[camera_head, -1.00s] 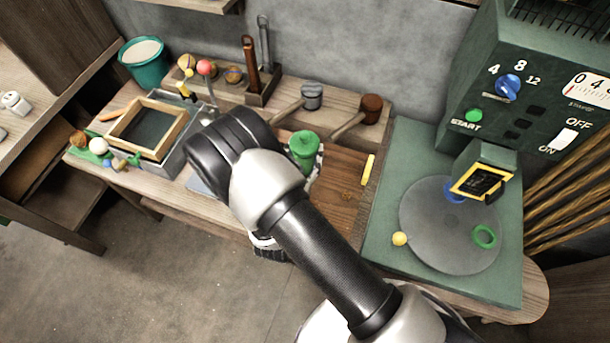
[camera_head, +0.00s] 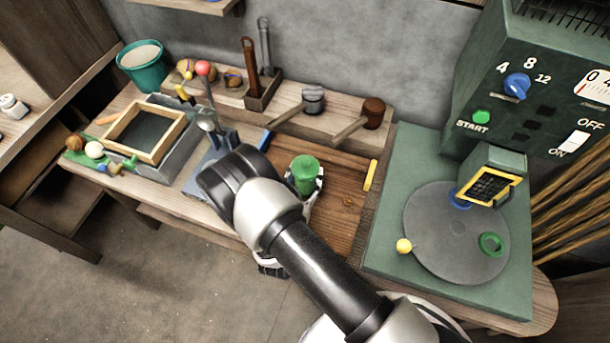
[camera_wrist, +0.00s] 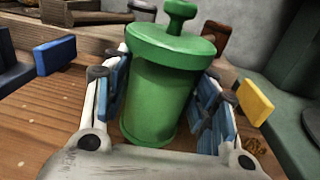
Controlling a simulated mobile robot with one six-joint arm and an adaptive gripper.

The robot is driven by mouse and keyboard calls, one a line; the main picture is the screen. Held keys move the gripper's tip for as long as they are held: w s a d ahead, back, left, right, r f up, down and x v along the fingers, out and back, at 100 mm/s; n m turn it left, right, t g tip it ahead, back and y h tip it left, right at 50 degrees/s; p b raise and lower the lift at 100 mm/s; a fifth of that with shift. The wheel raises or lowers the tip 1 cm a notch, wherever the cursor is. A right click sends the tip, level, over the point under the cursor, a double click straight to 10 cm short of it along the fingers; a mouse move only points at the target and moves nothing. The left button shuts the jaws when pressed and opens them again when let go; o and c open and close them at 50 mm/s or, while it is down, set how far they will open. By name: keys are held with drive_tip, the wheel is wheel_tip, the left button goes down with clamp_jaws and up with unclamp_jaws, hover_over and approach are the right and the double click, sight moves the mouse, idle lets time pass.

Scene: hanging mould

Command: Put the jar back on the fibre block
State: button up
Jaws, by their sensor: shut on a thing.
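The green jar (camera_head: 305,174) has a lid with a round knob, clear in the wrist view (camera_wrist: 165,85). My gripper (camera_wrist: 162,103) is shut on the jar, with blue finger pads on both sides of its body. In the head view my gripper (camera_head: 306,185) is partly hidden by the jar and my arm. The jar stands roughly upright over the brown wooden board (camera_head: 342,200). I cannot tell whether its base touches the board. I cannot make out for certain which thing is the fibre block.
A blue bar (camera_head: 266,140) and a yellow bar (camera_head: 370,175) flank the board. Two mallets (camera_head: 313,99) lie behind it. The green machine with a grey disc (camera_head: 457,240) stands right. A grey tray with a wooden frame (camera_head: 148,132) stands left.

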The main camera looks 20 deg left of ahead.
drive_tip(key=o, duration=1.4)
drive_tip(key=shift+f, duration=0.1)
drive_tip(key=shift+c, duration=0.2)
drive_tip(key=shift+s+r, duration=0.2)
drive_tip(key=shift+s, duration=0.1)
drive_tip(key=s+p, duration=0.2)
drive_tip(key=s, duration=0.9)
drive_tip(key=shift+s, duration=0.25)
